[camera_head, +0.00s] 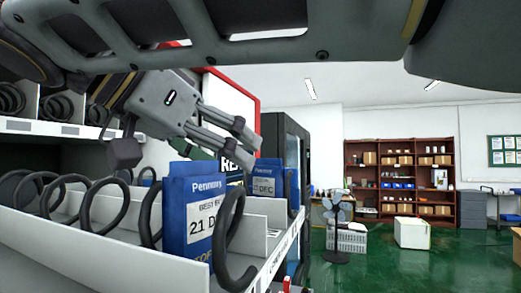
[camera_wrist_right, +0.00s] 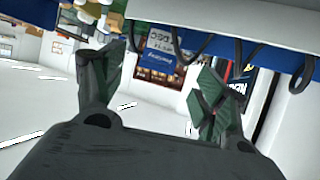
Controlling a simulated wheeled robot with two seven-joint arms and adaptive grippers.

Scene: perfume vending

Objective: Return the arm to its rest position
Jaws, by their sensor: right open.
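My right gripper (camera_head: 228,140) hangs above the vending shelf in the head view, just over the blue packs. Its fingers are apart with nothing held between them. In the right wrist view the two fingers (camera_wrist_right: 160,78) stand wide apart, with a blue pack showing upside down beyond them. The nearer blue pack (camera_head: 202,220), with a white date label, stands upright in a coil at the front of the shelf. A second blue pack (camera_head: 268,182) stands behind it. My own arm links cross the top of the head view. My left gripper is not in view.
The white shelf (camera_head: 60,240) has several dark spiral coils (camera_head: 100,205) and dividers. Another shelf level (camera_head: 45,127) is at the upper left. A fan (camera_head: 337,212), white boxes (camera_head: 411,232) and a brown shelving unit (camera_head: 400,160) stand farther off. The green floor to the right is largely open.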

